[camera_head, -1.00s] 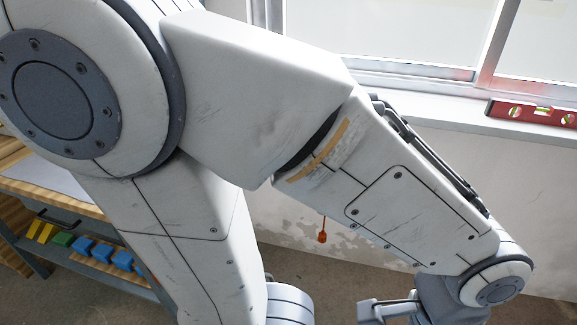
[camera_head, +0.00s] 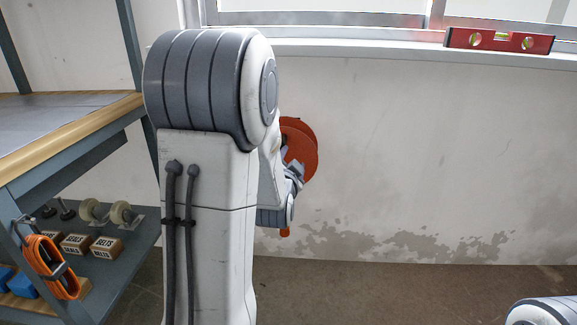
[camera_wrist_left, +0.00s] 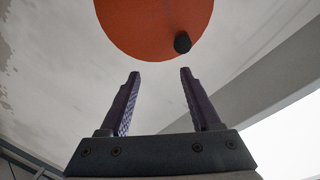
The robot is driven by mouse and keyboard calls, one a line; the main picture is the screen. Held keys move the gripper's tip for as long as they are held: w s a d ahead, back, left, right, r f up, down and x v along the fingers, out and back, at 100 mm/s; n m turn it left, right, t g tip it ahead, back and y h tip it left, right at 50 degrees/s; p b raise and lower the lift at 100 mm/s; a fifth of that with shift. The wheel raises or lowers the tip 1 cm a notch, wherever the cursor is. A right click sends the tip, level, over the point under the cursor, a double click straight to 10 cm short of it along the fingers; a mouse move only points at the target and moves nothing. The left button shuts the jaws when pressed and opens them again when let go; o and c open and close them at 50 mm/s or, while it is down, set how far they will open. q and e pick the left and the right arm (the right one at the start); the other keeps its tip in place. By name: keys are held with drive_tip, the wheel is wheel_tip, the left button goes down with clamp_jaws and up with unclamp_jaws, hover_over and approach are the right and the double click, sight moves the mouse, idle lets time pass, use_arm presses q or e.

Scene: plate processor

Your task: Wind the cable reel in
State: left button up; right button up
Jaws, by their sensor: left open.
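The cable reel (camera_head: 302,140) is an orange disc on the wall below the window, partly hidden behind my left arm. In the left wrist view the reel (camera_wrist_left: 145,22) fills the top, with a black knob (camera_wrist_left: 182,42) near its lower right edge. My left gripper (camera_wrist_left: 160,74) is open and empty, its two dark fingers apart below the disc; the knob lies beyond the right fingertip. In the head view the left gripper (camera_head: 295,172) is small and partly hidden in front of the reel. A small orange piece (camera_head: 285,232) shows below the wrist. My right gripper is out of view.
A workbench (camera_head: 85,128) with a lower shelf stands at the left, holding small boxes (camera_head: 105,247) and casters. An orange cable coil (camera_head: 50,265) hangs at its front. The wall right of the reel is clear.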

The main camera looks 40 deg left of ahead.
use_arm(q)
drive_tip(key=w+a+b, duration=0.1)
drive_tip(key=w+a, duration=0.1)
drive_tip(key=a, duration=0.1)
drive_tip(key=w+a+y+b, duration=0.1)
drive_tip(key=w+a, duration=0.2)
drive_tip(key=w+a+y+b, duration=0.1)
drive_tip(key=w+a, duration=0.1)
drive_tip(key=a, duration=0.1)
drive_tip(key=shift+w, duration=0.3)
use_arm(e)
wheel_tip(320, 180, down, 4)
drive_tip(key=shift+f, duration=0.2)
use_arm(q)
clamp_jaws()
idle(0.8)
